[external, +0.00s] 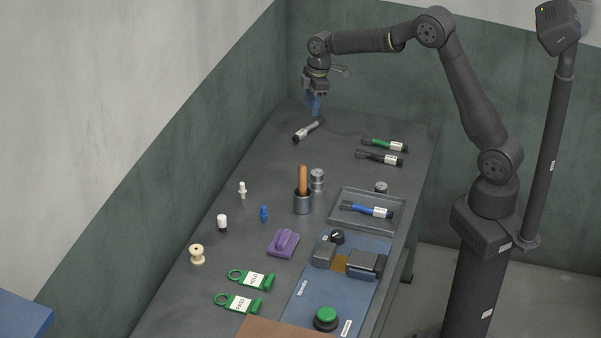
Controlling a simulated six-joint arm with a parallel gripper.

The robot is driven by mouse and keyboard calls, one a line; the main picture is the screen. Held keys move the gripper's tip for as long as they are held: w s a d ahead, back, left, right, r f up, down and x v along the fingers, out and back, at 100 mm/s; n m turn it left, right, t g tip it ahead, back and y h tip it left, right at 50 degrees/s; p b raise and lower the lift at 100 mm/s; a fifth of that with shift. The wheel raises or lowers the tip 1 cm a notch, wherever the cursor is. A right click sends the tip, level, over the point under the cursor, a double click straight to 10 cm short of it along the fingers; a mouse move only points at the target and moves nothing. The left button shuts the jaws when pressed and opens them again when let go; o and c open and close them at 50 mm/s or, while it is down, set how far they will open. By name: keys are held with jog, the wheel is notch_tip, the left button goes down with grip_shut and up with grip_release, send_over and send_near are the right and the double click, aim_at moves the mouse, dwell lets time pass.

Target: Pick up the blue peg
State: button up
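The blue peg (264,214) stands upright on the dark table, left of the purple block and below the black cup in the picture. Nothing touches it. My gripper (314,108) is high over the far end of the table, well away from the peg. Its blue fingers point down. They are too small in this view to tell whether they are open or shut, and I see no separate object between them.
A grey tray (398,222) holds a blue marker. A spool (197,254) stands left.

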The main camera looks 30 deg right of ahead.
jog(key=s+a+r+y, duration=0.1)
jog(key=s+a+r, duration=0.1)
jog(key=s+a, duration=0.9)
jog(key=y, duration=0.2)
send_over(265, 213)
jog(key=d, duration=0.3)
notch_tip(265, 213, down, 15)
jog(key=shift+a+f, duration=0.1)
jog(key=shift+a, duration=0.05)
jog(key=shift+w+x, duration=0.15)
jog(key=shift+x, duration=1.4)
jog(key=shift+w+x, duration=0.2)
jog(key=shift+x, duration=1.4)
jog(key=c, duration=0.9)
